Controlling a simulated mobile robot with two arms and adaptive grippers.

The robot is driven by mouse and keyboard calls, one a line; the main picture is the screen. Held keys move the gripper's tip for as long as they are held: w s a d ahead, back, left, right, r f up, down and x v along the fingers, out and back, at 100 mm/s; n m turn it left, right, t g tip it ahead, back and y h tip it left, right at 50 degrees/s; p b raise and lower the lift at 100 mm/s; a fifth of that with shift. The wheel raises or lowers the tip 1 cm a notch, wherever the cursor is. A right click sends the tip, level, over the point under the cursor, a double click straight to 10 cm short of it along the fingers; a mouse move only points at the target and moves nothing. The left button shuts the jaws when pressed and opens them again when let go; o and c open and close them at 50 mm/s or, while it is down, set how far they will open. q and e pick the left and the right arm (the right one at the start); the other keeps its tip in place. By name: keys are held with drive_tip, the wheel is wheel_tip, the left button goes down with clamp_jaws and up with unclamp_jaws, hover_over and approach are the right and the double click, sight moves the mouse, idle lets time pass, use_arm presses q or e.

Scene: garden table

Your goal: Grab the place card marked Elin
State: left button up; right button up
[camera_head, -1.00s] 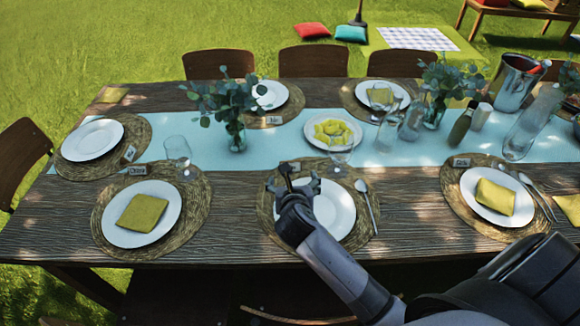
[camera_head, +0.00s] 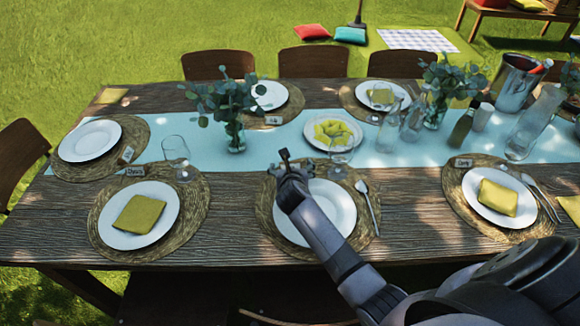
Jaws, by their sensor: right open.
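My right gripper (camera_head: 285,158) reaches in from the lower right, open, over the upper left edge of the middle front place setting. Its fingers hold nothing that I can see. No card marked Elin can be read. Small place cards stand at several settings: a card at the front left (camera_head: 134,171), a card at the far left (camera_head: 127,155), a card at the back middle (camera_head: 273,120) and a card at the front right (camera_head: 463,162). Their writing is too small to read surely. Any card at the middle front setting is hidden by my gripper.
A glass (camera_head: 341,150) stands just right of my gripper, beside a plate of yellow food (camera_head: 331,132). A vase of greenery (camera_head: 235,137) is behind and left. A white plate (camera_head: 326,212) lies under my arm. A bottle (camera_head: 461,126) stands at the right.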

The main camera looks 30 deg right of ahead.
sight(290, 163)
drive_tip(key=x, duration=0.5)
drive_tip(key=shift+a+f+b, duration=0.1)
drive_tip(key=shift+f+b, duration=0.1)
drive_tip(key=shift+b, duration=0.15)
drive_tip(key=shift+c, duration=0.4)
drive_tip(key=c, duration=1.1)
